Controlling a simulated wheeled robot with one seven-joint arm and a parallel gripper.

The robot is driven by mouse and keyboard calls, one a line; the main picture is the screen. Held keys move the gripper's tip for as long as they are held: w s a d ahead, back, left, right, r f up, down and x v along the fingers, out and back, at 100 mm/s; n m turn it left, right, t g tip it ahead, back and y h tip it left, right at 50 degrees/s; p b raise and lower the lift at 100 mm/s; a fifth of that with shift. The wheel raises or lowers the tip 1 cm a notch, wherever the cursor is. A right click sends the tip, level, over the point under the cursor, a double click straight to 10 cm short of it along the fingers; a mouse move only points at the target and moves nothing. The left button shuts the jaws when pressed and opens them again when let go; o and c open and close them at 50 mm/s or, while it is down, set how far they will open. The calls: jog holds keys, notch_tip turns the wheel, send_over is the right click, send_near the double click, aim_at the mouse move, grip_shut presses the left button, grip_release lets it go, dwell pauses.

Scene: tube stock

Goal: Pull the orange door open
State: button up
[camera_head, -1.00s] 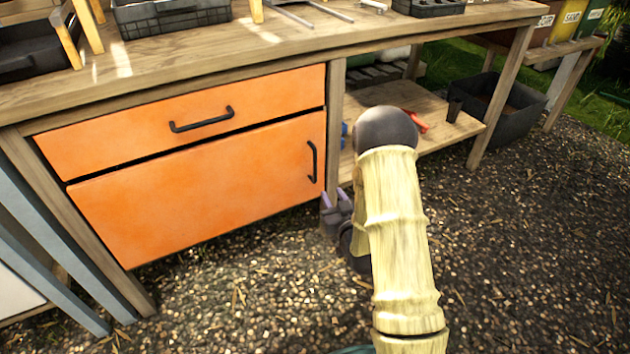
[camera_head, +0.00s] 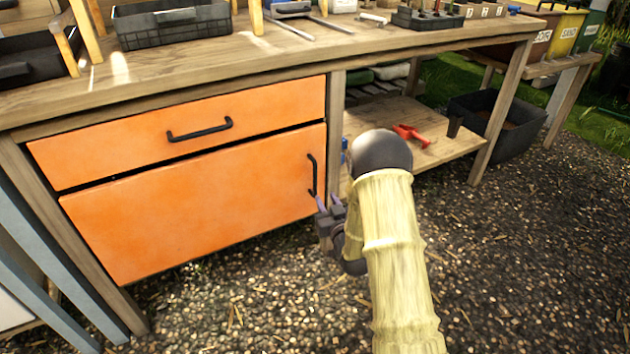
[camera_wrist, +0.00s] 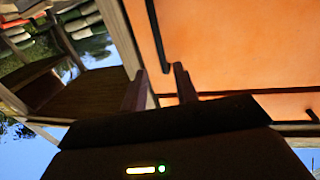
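The orange door (camera_head: 190,205) is the lower panel under the bench and is shut. Its black upright handle (camera_head: 312,176) is at the door's right edge; it also shows in the wrist view as a dark bar (camera_wrist: 157,35). My gripper (camera_head: 328,203) is at the lower end of this handle, just in front of the door. In the wrist view my gripper (camera_wrist: 159,85) has its two fingers apart, with the handle's end appearing between and just beyond the tips. I cannot tell whether they touch it.
An orange drawer (camera_head: 190,130) with a black handle (camera_head: 200,131) is above the door. A wooden leg (camera_head: 336,130) stands right of the door, beside a low shelf (camera_head: 440,150) with a red tool (camera_head: 410,134). A black bin (camera_head: 500,125) is further right. Gravel in front is clear.

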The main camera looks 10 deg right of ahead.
aim_at(316, 179)
jog(key=w+b, duration=0.1)
jog(key=w, duration=0.3)
jog(key=w+a+b, duration=0.1)
jog(key=w, duration=0.2)
jog(key=w+b, duration=0.1)
jog(key=w, duration=0.3)
jog(key=shift+w+a+b, duration=0.2)
jog(key=shift+w+b, duration=0.1)
jog(key=shift+b, duration=0.05)
jog(key=shift+c, duration=0.2)
grip_shut()
